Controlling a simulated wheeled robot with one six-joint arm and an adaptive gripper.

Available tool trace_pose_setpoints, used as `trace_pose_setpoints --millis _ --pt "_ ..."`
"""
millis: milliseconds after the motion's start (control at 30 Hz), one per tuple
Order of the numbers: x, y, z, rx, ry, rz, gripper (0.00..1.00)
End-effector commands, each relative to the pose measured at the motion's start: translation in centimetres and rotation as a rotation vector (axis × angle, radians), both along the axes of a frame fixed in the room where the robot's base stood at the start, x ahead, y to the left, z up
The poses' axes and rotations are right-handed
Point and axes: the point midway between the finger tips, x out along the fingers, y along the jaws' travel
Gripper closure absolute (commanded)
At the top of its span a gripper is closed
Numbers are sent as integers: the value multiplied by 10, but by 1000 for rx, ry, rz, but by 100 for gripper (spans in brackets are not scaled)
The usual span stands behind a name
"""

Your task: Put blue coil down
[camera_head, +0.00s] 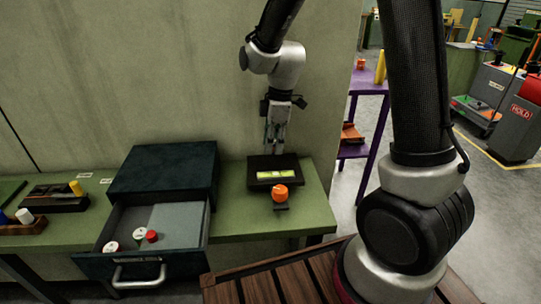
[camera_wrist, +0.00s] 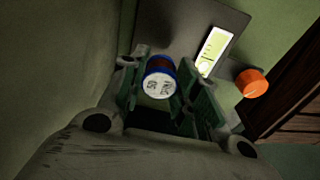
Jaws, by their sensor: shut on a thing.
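The blue coil (camera_wrist: 160,84) shows in the wrist view as a small spool with blue rims, a dark reddish winding and a white printed end. My gripper (camera_wrist: 157,76) is shut on it, with the green-grey fingers on both sides. In the head view my gripper (camera_head: 273,147) points down just over a black device with a lit yellow-green display (camera_head: 270,175). The coil cannot be made out clearly there. I cannot tell whether it touches the device. The display also shows in the wrist view (camera_wrist: 213,50), to the right of the coil.
An orange-topped spool (camera_head: 280,193) stands before the device. Left of it is a dark cabinet (camera_head: 163,172) with an open drawer (camera_head: 185,250) holding several small spools. A purple shelf (camera_head: 360,90) stands behind at right.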

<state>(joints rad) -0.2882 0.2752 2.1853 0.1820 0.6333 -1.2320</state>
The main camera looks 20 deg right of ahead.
Motion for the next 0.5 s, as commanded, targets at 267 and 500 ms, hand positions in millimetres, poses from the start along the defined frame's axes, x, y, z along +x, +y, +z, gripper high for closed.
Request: trace_pose_setpoints --millis 267,500 --pt "0 0 -32 0 1 -2 94" --pt "1 0 -42 0 -3 0 94"
